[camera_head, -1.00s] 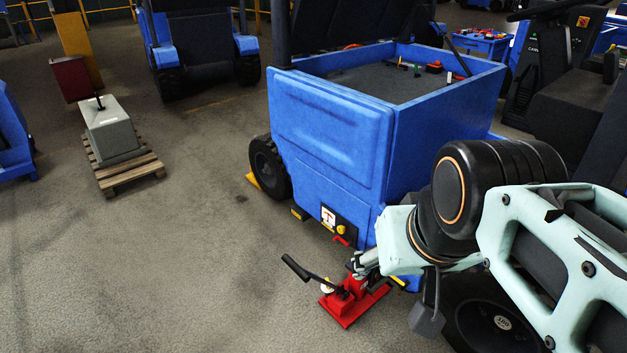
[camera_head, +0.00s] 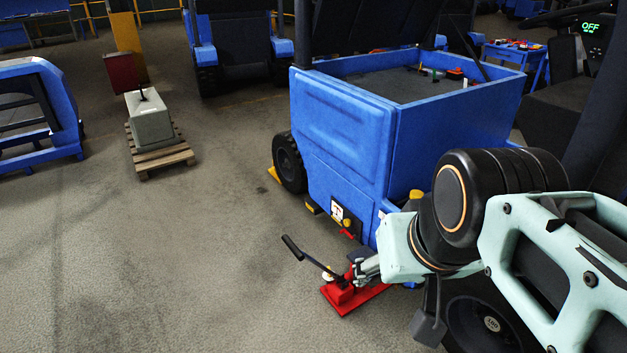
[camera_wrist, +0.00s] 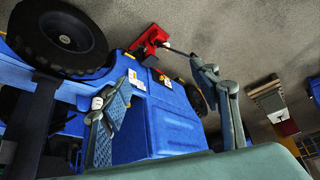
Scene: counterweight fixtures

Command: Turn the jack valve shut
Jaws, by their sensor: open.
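The red jack (camera_head: 345,298) sits on the floor beside the blue vehicle, with its black handle (camera_head: 303,255) angled up to the left. A small pale knob (camera_head: 328,275) shows on the jack near the handle's foot; I cannot tell whether it is the valve. My gripper (camera_head: 364,268) overlaps the jack's rear part in the head view; contact cannot be told. In the wrist view my gripper (camera_wrist: 150,84) has its fingers wide apart with nothing between them. The jack (camera_wrist: 150,40) lies beyond them at the top, its handle pointing right.
The blue vehicle (camera_head: 345,130) stands close behind the jack, with a small red lever (camera_head: 347,234) on its lower panel. A wooden pallet (camera_head: 160,160) carries a grey block (camera_head: 149,120) at the left. The floor left of the jack is clear.

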